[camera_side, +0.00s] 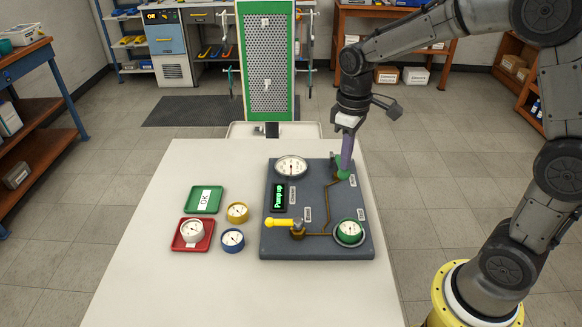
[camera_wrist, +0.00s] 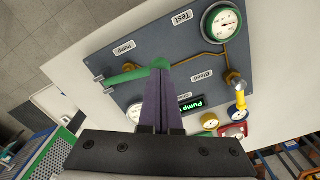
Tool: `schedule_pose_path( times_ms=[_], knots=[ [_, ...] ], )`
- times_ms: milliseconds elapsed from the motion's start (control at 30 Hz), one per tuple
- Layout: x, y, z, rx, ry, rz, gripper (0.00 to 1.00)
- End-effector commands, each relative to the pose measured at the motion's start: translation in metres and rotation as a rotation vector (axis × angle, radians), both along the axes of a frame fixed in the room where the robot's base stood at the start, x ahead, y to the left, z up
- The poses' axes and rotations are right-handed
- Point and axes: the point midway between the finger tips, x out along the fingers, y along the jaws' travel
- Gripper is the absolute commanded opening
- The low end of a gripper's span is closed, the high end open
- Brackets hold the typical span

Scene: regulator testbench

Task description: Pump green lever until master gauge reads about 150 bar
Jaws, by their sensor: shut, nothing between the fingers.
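The grey test panel (camera_side: 320,240) lies on the white table. The green lever (camera_wrist: 130,75) is at the panel's far right in the side view, mostly behind my gripper. My gripper (camera_side: 346,168) points down with purple fingers shut and empty; their tips are at the lever's round green end (camera_wrist: 159,64), and I cannot tell if they touch it. The large white master gauge (camera_side: 291,167) is at the panel's back left; its reading is too small to tell. A small display (camera_side: 279,196) shows green text that reads like "Pump up".
A yellow-handled valve (camera_side: 282,222) and a green gauge (camera_side: 350,232) sit at the panel's front. Left of it are a green "OK" tray (camera_side: 204,199), a red tray (camera_side: 181,245) holding a white gauge, a yellow gauge (camera_side: 237,212) and a blue gauge (camera_side: 232,240). The table front is clear.

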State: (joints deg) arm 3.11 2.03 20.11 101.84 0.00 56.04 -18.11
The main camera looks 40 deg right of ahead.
Motion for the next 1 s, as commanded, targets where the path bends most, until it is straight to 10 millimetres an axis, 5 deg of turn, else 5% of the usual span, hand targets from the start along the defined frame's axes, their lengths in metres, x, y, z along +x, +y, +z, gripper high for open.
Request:
schedule_pose_path(
  times_ms=[1000],
  knots=[
    [0.0, 0.0, -0.025, 0.0, 0.0, 0.0, 0.0]
  ],
)
